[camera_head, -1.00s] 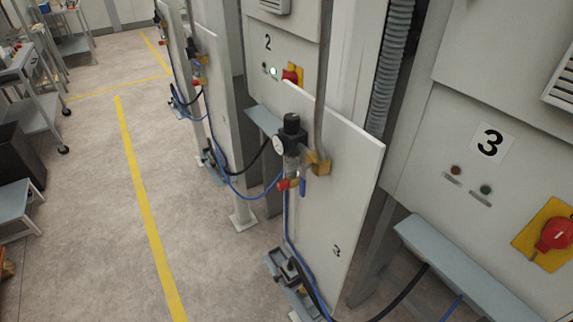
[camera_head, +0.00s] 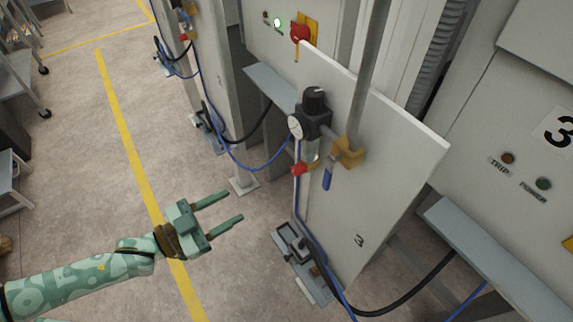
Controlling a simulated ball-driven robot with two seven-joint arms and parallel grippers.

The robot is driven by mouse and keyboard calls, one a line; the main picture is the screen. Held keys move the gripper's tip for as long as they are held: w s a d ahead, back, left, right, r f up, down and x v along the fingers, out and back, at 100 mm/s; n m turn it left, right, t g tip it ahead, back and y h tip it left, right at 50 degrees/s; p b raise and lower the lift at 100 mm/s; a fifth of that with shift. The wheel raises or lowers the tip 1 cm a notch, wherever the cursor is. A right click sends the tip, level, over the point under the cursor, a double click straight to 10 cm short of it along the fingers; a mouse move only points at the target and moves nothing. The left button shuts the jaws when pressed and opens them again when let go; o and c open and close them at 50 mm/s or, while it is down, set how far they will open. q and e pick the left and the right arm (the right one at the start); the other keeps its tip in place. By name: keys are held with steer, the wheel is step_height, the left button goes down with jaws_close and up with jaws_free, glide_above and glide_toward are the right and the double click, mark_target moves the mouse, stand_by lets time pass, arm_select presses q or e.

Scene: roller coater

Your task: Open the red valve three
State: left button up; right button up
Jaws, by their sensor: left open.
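The panel marked 3 (camera_head: 385,170) stands upright at the centre right in the head view. On its left edge is a black-topped regulator with a round gauge (camera_head: 295,126). Below the regulator is a red valve part (camera_head: 299,169). A brass block (camera_head: 347,152) with a blue lever handle (camera_head: 327,179) sits just right of it. My left gripper (camera_head: 236,206) is open and empty, below and left of the red part, apart from it, with its fingers pointing right towards the panel. My right gripper is not in view.
A blue hose and a black cable (camera_head: 405,297) hang around the panel's foot, near a grey floor bracket (camera_head: 290,243). A cabinet marked 3 (camera_head: 520,150) stands at the right. A red switch (camera_head: 299,32) is on the cabinet behind.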

mark_target(293, 172)
arm_select(q)
steer(key=x, duration=1.5)
steer(key=shift+w+d+f, duration=0.1)
steer(key=shift+w, duration=0.05)
steer(key=shift+w+d, duration=0.2)
steer(key=shift+d, duration=0.1)
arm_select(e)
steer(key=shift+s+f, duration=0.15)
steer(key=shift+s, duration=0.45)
arm_select(q)
steer(key=shift+c, duration=0.7)
steer(key=c, duration=0.9)
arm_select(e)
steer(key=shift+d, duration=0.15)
